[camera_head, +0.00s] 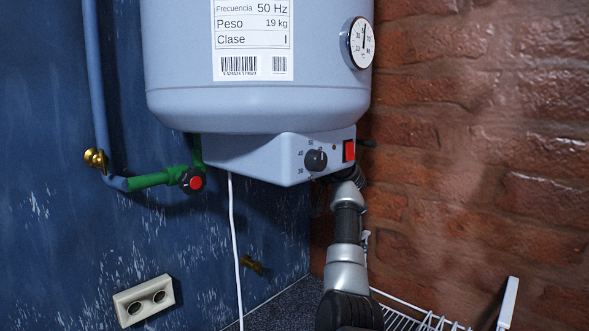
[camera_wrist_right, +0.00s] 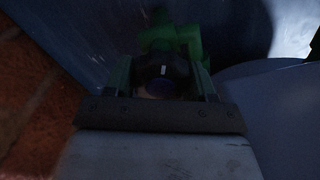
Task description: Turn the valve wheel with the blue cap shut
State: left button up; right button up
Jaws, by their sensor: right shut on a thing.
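In the right wrist view, my right gripper (camera_wrist_right: 162,78) is shut on a black valve wheel (camera_wrist_right: 164,70). One finger lies on each side of it. The wheel has a white mark and a dark bluish cap (camera_wrist_right: 160,88); the light there is dim. A green valve body and pipe (camera_wrist_right: 172,38) stand behind it. In the head view, my right arm reaches up under the right corner of the water heater (camera_head: 257,107), which hides the gripper and this wheel. Another wheel, with a red cap (camera_head: 193,181), sits on a green pipe at the left. My left gripper is not in view.
The heater's control box has a black dial (camera_head: 316,159) and a red switch (camera_head: 349,151) close to my right arm. A white cable (camera_head: 234,250) hangs below. A white wire rack (camera_head: 410,318) stands at lower right.

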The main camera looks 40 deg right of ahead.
jog(key=m, duration=0.3)
jog(key=shift+d, duration=0.1)
jog(key=m, duration=0.3)
jog(key=shift+f+m+p, duration=0.1)
jog(key=shift+m+p, duration=0.2)
jog(key=m+p, duration=0.1)
jog(key=m, duration=0.2)
jog(key=shift+f+m+p, duration=0.15)
jog(key=shift+m+p, duration=0.25)
jog(key=shift+m, duration=1.3)
jog(key=o, duration=0.9)
jog(key=shift+d, duration=0.1)
